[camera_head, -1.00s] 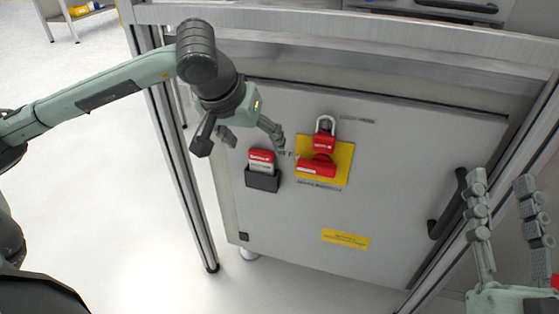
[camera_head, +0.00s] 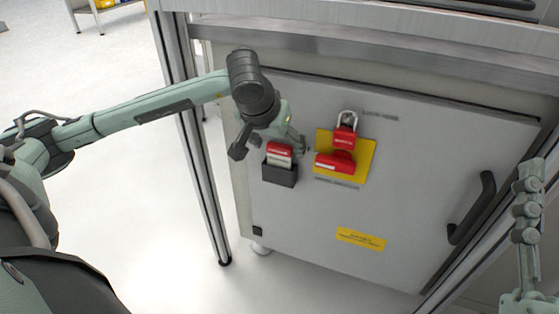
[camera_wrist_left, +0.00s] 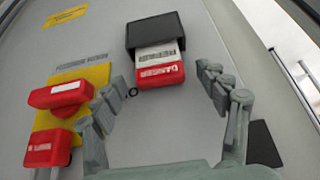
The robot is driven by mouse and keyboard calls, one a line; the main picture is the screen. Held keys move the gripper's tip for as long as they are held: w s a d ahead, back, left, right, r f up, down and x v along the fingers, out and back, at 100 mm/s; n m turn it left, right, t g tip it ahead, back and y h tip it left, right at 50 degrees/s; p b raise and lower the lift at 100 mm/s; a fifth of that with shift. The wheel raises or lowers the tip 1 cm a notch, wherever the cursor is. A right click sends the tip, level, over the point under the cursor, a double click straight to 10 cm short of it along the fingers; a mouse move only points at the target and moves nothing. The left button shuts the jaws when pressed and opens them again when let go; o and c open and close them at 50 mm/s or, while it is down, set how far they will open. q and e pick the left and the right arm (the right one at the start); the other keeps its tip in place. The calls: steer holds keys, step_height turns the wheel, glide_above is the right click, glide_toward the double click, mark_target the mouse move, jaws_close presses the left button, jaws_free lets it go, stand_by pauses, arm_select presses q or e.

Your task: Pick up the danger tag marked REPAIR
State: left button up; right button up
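A danger tag (camera_head: 280,149), red above and white below, stands in a black holder (camera_head: 281,174) on the grey cabinet door. Possibly more than one tag is in it. In the left wrist view the tag (camera_wrist_left: 160,73) shows upside down with "DANGER" on its red band. My left gripper (camera_head: 276,139) is just above the holder. In its wrist view the fingers (camera_wrist_left: 162,80) are open, one each side of the tag, apart from it. My right gripper (camera_head: 530,200) is at the right edge, partly cut off, empty.
A yellow plate (camera_head: 365,160) right of the holder carries a red padlock (camera_head: 345,137) and a red lockout device (camera_head: 335,162), close to one left finger. A black door handle (camera_head: 473,208) is at the right. A metal frame post (camera_head: 195,130) stands at the left.

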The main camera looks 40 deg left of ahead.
arm_select(q)
steer(key=c, duration=1)
steer(key=shift+r, duration=0.1)
